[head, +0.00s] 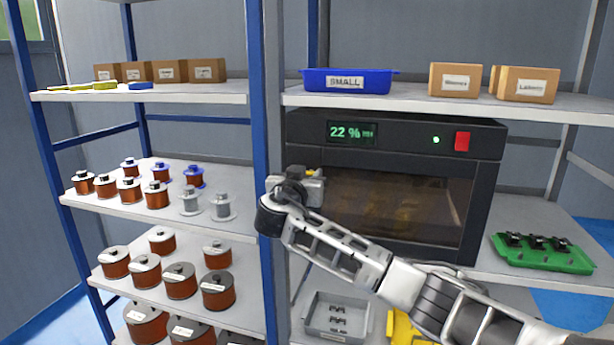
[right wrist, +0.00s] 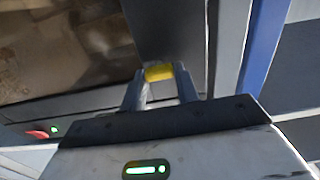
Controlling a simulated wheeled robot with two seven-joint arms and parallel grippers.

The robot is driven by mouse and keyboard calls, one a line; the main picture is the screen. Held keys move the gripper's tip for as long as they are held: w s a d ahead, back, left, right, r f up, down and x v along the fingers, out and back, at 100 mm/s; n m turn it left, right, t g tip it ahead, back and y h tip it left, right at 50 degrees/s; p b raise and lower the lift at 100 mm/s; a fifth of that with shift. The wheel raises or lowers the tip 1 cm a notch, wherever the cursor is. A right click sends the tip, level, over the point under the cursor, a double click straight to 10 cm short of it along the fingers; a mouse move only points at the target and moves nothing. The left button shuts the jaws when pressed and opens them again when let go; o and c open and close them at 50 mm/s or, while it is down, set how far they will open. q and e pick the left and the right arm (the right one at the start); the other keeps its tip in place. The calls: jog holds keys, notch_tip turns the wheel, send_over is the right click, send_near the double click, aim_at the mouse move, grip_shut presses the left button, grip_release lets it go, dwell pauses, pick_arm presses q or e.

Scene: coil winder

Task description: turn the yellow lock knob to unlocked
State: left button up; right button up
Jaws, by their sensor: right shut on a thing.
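The yellow lock knob (right wrist: 159,72) shows between the two fingertips of my right gripper in the right wrist view. It sits by the edge of the dark cabinet (head: 395,128) with the glass door. My right gripper (head: 311,184) is shut on the knob at the left edge of the cabinet front in the head view. There the gripper and wrist hide most of the knob, and its exact turn angle is not clear. My left gripper is not in view.
A blue post (head: 262,130) stands just left of my right gripper. Shelves on the left hold several copper spools (head: 115,262). A grey tray (head: 338,318) lies below, and a green tray (head: 541,256) with black parts is at right. The cabinet display (head: 352,132) reads 22 %.

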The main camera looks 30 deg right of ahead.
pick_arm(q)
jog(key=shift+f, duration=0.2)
pick_arm(e)
jog(key=shift+f, duration=0.1)
pick_arm(q)
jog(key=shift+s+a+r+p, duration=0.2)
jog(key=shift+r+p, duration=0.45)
jog(key=shift+p, duration=0.55)
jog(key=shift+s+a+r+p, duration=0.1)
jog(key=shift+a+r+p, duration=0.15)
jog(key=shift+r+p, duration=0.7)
pick_arm(e)
jog(key=shift+w+a+f+n, duration=0.1)
jog(key=shift+n, duration=4.35)
jog(key=shift+w+a+n, duration=0.1)
jog(key=shift+n, duration=4.35)
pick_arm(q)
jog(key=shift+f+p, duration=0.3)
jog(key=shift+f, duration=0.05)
